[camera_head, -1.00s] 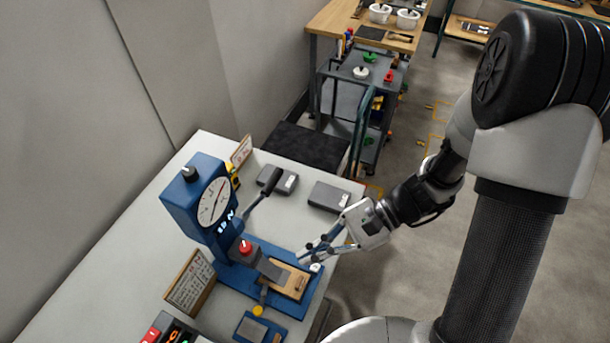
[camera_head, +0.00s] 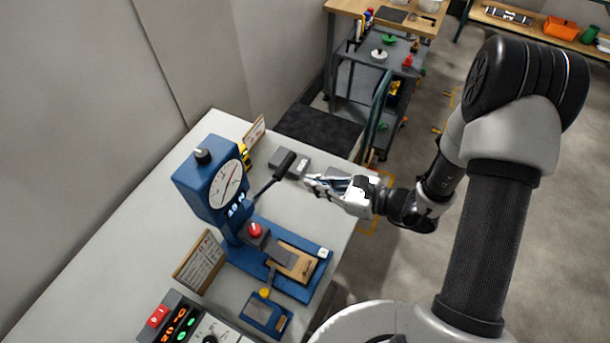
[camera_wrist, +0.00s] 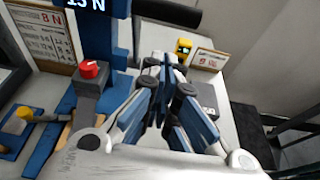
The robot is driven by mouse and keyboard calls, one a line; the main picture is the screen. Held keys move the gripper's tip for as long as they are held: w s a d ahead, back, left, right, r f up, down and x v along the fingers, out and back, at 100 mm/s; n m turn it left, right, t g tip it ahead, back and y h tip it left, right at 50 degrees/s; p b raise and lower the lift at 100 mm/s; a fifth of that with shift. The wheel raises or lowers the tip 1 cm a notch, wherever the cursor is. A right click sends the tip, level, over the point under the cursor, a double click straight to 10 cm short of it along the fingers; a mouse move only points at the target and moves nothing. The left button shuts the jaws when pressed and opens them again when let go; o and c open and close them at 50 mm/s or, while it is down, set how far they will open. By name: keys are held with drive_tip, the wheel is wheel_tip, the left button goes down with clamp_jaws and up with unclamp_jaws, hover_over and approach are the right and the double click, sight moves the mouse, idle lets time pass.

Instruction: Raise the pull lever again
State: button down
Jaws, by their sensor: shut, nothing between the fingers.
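The pull lever is a grey rod with a black handle (camera_head: 285,164), slanting up and right from the side of a blue force gauge stand (camera_head: 212,180). Its black handle also shows at the top of the wrist view (camera_wrist: 168,12). My gripper (camera_head: 309,181) is shut and empty, just right of the handle with a small gap in the picture. In the wrist view my gripper's fingertips (camera_wrist: 166,62) come together below the handle, apart from it. The stand's round dial and lit force display face the room. A red knob (camera_head: 255,230) sits on the stand's clamp.
A wooden piece (camera_head: 298,263) lies on the stand's blue base. Grey boxes, one behind the handle (camera_head: 305,159), lie on the white table (camera_head: 130,230). A sign card (camera_head: 200,262) stands before the gauge. A dark cart (camera_head: 370,90) stands beyond the table.

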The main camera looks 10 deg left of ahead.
drive_tip(key=shift+w+a+r, duration=0.3)
drive_tip(key=shift+a+r, duration=0.2)
drive_tip(key=shift+a, duration=0.3)
drive_tip(key=shift+w+a+r, duration=0.3)
drive_tip(key=shift+a+r, duration=0.15)
drive_tip(key=shift+a, duration=0.3)
drive_tip(key=w+a+r+g+h+p, duration=0.1)
drive_tip(key=w+a+r+h+p, duration=0.1)
drive_tip(key=a+p, duration=0.4)
drive_tip(key=w+a+r+g+h+p, duration=0.1)
drive_tip(key=w+a+r+h+p, duration=0.1)
drive_tip(key=a+p, duration=0.4)
drive_tip(key=shift+w+a+r+h, duration=0.2)
drive_tip(key=shift+a+r+h, duration=0.3)
drive_tip(key=shift+r+h, duration=0.4)
drive_tip(key=shift+f, duration=0.1)
